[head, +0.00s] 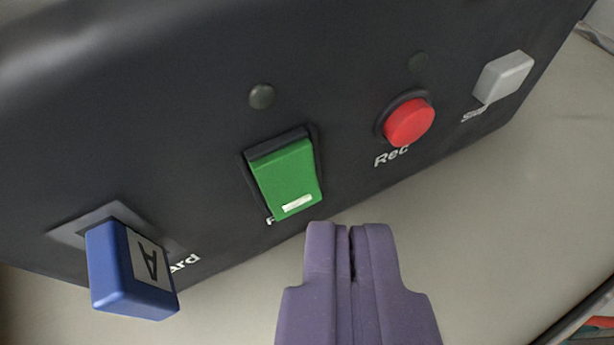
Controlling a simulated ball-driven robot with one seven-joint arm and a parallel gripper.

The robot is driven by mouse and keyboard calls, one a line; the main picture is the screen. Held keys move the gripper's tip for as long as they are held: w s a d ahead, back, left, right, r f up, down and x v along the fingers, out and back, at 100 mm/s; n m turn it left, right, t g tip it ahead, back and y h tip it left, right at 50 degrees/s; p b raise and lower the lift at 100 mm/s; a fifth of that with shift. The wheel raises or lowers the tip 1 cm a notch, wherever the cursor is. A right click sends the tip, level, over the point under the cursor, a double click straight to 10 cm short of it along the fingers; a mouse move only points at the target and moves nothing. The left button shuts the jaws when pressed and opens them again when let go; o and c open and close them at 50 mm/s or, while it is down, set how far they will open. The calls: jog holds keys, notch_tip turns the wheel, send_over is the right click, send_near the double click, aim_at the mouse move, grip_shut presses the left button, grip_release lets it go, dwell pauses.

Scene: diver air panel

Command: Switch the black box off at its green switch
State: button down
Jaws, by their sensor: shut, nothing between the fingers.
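The black box (190,110) fills the upper part of the head view, its front panel slanting up to the right. The green rocker switch (287,180) sits in a dark frame in the middle of the panel. A small white mark shows at its lower end, and its dark upper end is visible. Lettering beneath it is mostly hidden. My purple gripper (348,232) is shut and empty. Its tips are just below and right of the green switch in the picture; I cannot tell whether they touch the box, but they appear apart from the switch.
A red button (409,123) marked "Rec" and a light grey button (504,77) lie right of the switch. A blue card or block marked "A" (124,270) sticks out of a slot at left. A dark round lamp (262,97) is above the switch. Pale surface (480,220) lies below.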

jog(key=shift+s+d+f+p, duration=0.1)
jog(key=shift+s+d+p, duration=0.15)
jog(key=shift+s, duration=0.55)
jog(key=shift+s+d+f+p, duration=0.1)
jog(key=shift+s+d+p, duration=0.15)
jog(key=shift+s, duration=0.5)
jog(key=shift+s+d+f+p, duration=0.15)
jog(key=shift+s+d, duration=0.2)
jog(key=shift+s, duration=0.45)
